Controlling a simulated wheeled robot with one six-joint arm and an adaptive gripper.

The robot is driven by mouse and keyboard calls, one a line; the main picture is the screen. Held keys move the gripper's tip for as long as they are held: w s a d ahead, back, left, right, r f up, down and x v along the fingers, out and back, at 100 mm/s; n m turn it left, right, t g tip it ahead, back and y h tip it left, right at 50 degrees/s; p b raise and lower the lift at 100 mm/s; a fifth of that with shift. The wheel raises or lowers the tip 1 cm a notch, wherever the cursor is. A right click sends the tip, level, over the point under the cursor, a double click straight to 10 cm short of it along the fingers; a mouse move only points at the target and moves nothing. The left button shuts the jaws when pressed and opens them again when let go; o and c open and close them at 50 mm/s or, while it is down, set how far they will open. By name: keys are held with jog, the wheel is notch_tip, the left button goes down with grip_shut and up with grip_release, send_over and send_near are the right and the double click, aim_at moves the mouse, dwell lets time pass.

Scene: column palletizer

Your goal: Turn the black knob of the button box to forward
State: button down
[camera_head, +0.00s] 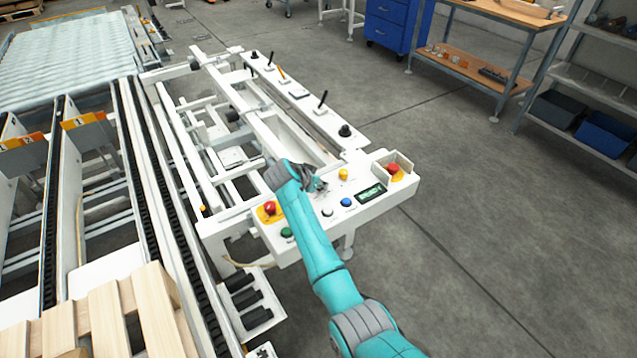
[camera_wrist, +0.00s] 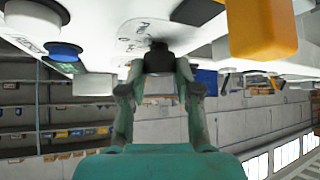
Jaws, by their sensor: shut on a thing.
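The white button box (camera_head: 300,240) stands at the near end of the white machine frame in the head view. My gripper (camera_head: 320,185) is over the box's top, between the red emergency stop and the yellow button. In the wrist view my gripper (camera_wrist: 159,64) is shut on the black knob (camera_wrist: 158,44), against the white panel with printed labels around it. The fingers hide most of the knob, so I cannot tell which way it points. In the head view my gripper covers the knob.
Near the gripper on the box are a red emergency stop (camera_head: 269,208), a yellow button (camera_head: 343,174), a blue button (camera_head: 346,202), a white button (camera_head: 327,212), a green button (camera_head: 287,232) and a small display (camera_head: 370,193). A second red button (camera_head: 393,168) sits in a guard at right.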

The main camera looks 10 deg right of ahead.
jog(key=shift+a+m+g+h, duration=0.1)
jog(key=shift+m+g+h, duration=0.6)
jog(key=shift+m, duration=0.5)
jog(key=c, duration=0.8)
grip_release()
jog(key=v, duration=1.2)
jog(key=shift+w, duration=0.2)
jog(key=shift+r, duration=0.1)
